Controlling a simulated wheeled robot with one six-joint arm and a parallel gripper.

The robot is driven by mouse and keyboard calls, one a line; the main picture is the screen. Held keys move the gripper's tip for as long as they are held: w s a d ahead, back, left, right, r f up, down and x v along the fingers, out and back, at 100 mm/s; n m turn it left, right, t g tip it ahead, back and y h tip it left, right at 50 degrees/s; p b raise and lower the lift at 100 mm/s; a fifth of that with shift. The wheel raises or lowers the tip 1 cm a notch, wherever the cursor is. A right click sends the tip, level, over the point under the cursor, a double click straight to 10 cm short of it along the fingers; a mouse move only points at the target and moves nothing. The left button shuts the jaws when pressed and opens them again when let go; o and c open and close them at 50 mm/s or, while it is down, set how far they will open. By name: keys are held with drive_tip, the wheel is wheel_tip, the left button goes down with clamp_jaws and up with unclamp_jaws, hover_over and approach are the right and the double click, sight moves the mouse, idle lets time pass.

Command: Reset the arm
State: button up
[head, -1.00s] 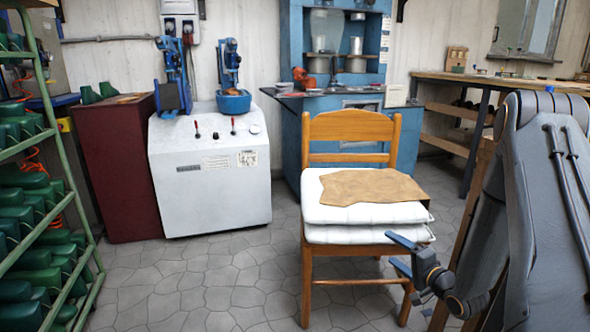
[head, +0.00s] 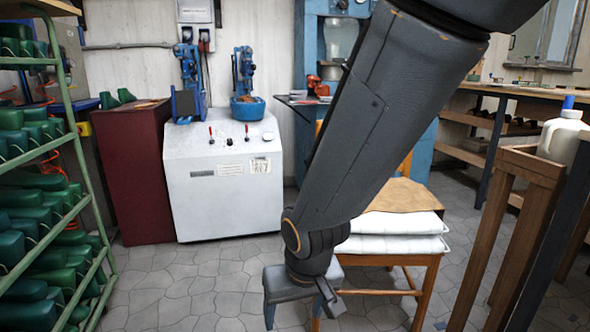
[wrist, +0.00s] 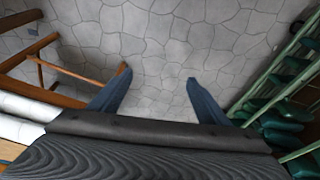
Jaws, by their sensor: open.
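My arm crosses the middle of the head view from the upper right, with my gripper (head: 293,312) low in front of the wooden chair (head: 432,272). In the wrist view, my gripper (wrist: 157,85) shows two blue fingers spread wide apart with only stone floor between them. It holds nothing. The arm hides much of the chair's back and part of its seat. White cushions (head: 392,243) and a brown leather piece (head: 400,197) lie on the chair.
A green rack (head: 78,150) with several green shoe lasts stands at the left. A white machine (head: 222,195) and a dark red cabinet (head: 143,175) stand behind. A wooden stand (head: 530,165) and white bottle (head: 562,135) are at the right. Floor (head: 190,280) at centre-left is clear.

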drive_tip(key=s+a+r+n+g, duration=0.1)
drive_tip(key=s+n+g, duration=0.1)
drive_tip(key=s, duration=0.5)
drive_tip(key=s+a+r+n+g, duration=0.1)
drive_tip(key=s+r+n, duration=0.1)
drive_tip(key=s, duration=0.5)
drive_tip(key=d+r+m+p, duration=0.3)
drive_tip(key=d+r+p, duration=0.7)
drive_tip(key=r+p, duration=0.3)
drive_tip(key=d+r+m+h+p, duration=0.1)
drive_tip(key=d+r+m+p, duration=0.3)
drive_tip(key=d+r+p, duration=0.7)
wheel_tip(320, 180, up, 3)
drive_tip(key=p, duration=0.4)
drive_tip(key=shift+d+p, duration=0.2)
drive_tip(key=shift+p, duration=0.1)
